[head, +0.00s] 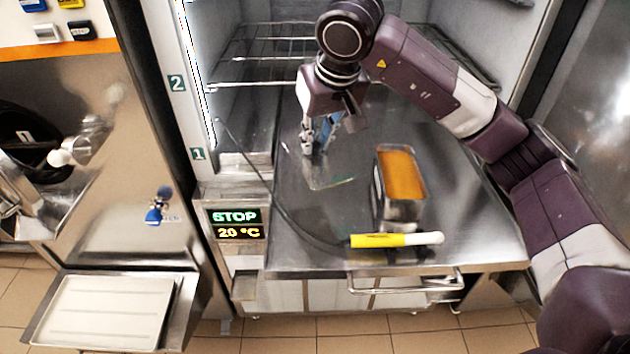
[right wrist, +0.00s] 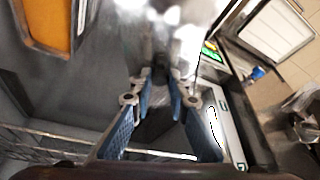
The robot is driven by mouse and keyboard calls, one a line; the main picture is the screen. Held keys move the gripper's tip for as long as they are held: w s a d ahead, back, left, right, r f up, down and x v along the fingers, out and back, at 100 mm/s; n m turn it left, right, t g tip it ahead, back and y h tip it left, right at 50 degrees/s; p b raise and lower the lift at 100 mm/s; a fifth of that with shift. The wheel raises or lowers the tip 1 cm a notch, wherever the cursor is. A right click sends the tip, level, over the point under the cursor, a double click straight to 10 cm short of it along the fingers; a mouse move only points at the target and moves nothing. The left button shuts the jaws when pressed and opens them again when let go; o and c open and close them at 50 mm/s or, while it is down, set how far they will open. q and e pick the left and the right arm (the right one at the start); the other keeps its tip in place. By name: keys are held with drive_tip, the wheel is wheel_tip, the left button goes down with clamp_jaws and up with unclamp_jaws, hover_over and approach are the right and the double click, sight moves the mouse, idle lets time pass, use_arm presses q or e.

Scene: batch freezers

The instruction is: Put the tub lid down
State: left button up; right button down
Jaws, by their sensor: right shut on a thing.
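My right gripper (head: 318,148) points down over the steel worktop inside the cabinet, left of the tub. It is shut on the tub lid (head: 326,183), a clear, see-through sheet whose faint edge shows below the fingers. Whether the lid touches the worktop, I cannot tell. In the right wrist view the blue-padded fingers (right wrist: 160,100) show close up; the lid is hard to make out there. The steel tub (head: 400,212) stands uncovered to the right, with orange contents; part of it shows in the right wrist view (right wrist: 72,45). My left gripper is not in view.
A yellow probe (head: 393,240) with a white tip and dark cable lies at the worktop's (head: 460,220) front. A wire shelf (head: 265,62) is behind my gripper. A display (head: 237,224) reads STOP, 20 °C. A pale tray (head: 110,310) sits at lower left.

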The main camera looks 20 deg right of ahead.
sight(317, 156)
wheel_tip(317, 156, down, 5)
drive_tip(key=shift+w+r+p, duration=0.1)
drive_tip(key=shift+p, duration=0.35)
wheel_tip(317, 156, down, 4)
drive_tip(key=shift+f+p, duration=0.1)
drive_tip(key=shift+p, duration=0.3)
wheel_tip(317, 156, down, 2)
drive_tip(key=shift+f+p, duration=0.2)
drive_tip(key=shift+p, duration=0.1)
drive_tip(key=shift+w+f, duration=0.15)
drive_tip(key=shift+f, duration=0.35)
drive_tip(key=c, duration=2.3)
unclamp_jaws()
drive_tip(key=shift+f, duration=0.1)
drive_tip(key=o, duration=0.5)
drive_tip(key=shift+c, duration=0.2)
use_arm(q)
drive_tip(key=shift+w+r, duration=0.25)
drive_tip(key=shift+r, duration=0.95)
